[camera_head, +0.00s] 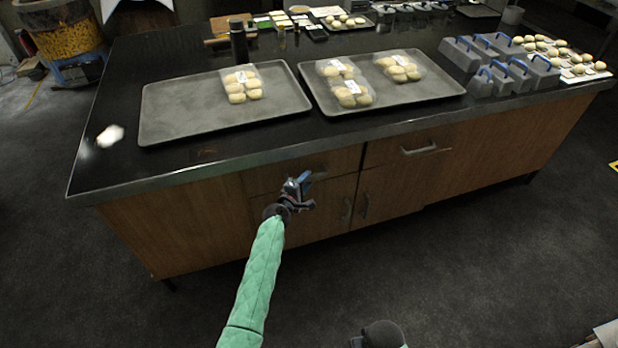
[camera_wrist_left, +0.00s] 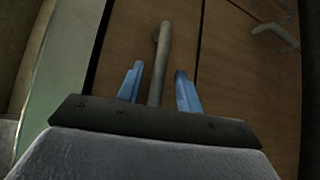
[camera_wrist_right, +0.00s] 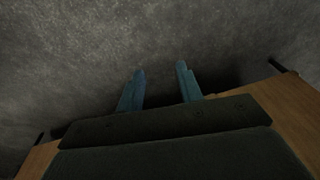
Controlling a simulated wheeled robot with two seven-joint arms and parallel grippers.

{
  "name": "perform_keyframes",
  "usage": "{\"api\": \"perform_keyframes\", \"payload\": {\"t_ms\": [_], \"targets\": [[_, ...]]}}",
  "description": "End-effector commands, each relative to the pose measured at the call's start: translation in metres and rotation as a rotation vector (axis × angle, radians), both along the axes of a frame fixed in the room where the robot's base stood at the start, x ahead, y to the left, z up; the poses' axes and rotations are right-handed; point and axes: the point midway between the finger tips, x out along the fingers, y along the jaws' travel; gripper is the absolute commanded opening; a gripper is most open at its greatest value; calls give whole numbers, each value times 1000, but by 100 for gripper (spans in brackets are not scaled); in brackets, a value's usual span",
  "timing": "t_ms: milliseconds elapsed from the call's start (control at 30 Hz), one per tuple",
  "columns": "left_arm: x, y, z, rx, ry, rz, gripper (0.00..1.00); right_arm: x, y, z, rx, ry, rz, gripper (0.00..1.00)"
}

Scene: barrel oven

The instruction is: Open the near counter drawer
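The near counter drawer (camera_head: 338,161) is a brown wood front under the dark counter's edge, and it looks shut. Its grey bar handle (camera_head: 320,173) is partly hidden by my left gripper (camera_head: 299,182). In the left wrist view, the handle (camera_wrist_left: 161,60) runs between the two blue fingers of my left gripper (camera_wrist_left: 158,85). The fingers are apart, with a gap on each side of the bar. My right gripper (camera_wrist_right: 161,75) is open and empty over dark grey floor in the right wrist view.
A second drawer with a handle (camera_head: 420,149) is to the right. Cupboard door handles (camera_head: 366,205) are below. The black countertop (camera_head: 180,60) holds trays (camera_head: 165,112) of bagged dough and grey blocks with blue handles (camera_head: 500,72).

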Motion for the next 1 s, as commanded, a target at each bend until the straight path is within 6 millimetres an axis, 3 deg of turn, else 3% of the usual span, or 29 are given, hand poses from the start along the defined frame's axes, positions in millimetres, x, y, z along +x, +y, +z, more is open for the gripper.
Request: {"api": "perform_keyframes", "payload": {"t_ms": [200,567,767,1000], "targets": [[17,-10,-2,0,0,-2,36,-1,0,-5,-1,1,0,36],[21,-12,-4,1,0,-1,36,0,0,-8,-2,4,1,36],[21,-12,-4,1,0,-1,1,0,0,-7,-1,1,1,36],[20,-12,-4,1,0,-1,0,0,0,-6,-1,-1,1,36]]}}
